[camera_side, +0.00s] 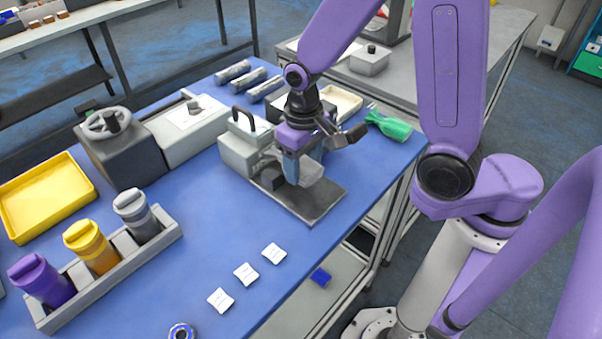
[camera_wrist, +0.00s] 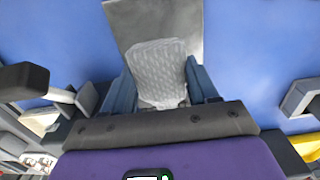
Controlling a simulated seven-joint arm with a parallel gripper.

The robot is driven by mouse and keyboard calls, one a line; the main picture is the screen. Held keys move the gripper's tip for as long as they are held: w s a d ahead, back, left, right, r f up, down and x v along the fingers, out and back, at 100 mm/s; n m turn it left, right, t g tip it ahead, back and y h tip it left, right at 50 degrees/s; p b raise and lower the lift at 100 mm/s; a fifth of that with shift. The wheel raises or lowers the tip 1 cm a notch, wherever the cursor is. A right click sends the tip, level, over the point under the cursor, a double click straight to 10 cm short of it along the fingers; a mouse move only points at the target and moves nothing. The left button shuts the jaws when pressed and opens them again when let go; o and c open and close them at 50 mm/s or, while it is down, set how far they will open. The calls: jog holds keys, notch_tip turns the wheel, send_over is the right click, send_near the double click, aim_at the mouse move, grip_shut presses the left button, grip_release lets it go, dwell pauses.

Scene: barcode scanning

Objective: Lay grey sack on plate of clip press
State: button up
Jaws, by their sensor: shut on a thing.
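The grey sack (camera_wrist: 157,72) sits between the fingers of my gripper (camera_wrist: 164,100) in the wrist view, and the fingers are shut on it. In the side view my gripper (camera_side: 300,172) points down over the plate, and the sack (camera_side: 312,170) shows partly behind a finger. The clip press (camera_side: 247,145) is a grey machine with a black handle, and its flat grey plate (camera_side: 318,207) extends toward the table's front edge. The plate also shows beyond the sack in the wrist view (camera_wrist: 193,18). Whether the sack touches the plate is hard to tell.
A green bottle-like item (camera_side: 390,125) lies right of the press. A rack (camera_side: 160,238) with purple, yellow and grey containers stands at the left, by a yellow tray (camera_side: 45,197). White cards (camera_side: 246,273) lie in front. The blue table (camera_side: 215,200) is clear between them.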

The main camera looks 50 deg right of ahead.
aim_at(301, 164)
jog(key=shift+w+a+f, duration=0.1)
jog(key=shift+w+f, duration=0.1)
jog(key=shift+f, duration=1.65)
jog(key=o, duration=1.3)
notch_tip(301, 164, up, 12)
jog(key=shift+r, duration=0.1)
jog(key=shift+w+a, duration=0.1)
jog(key=shift+w, duration=0.05)
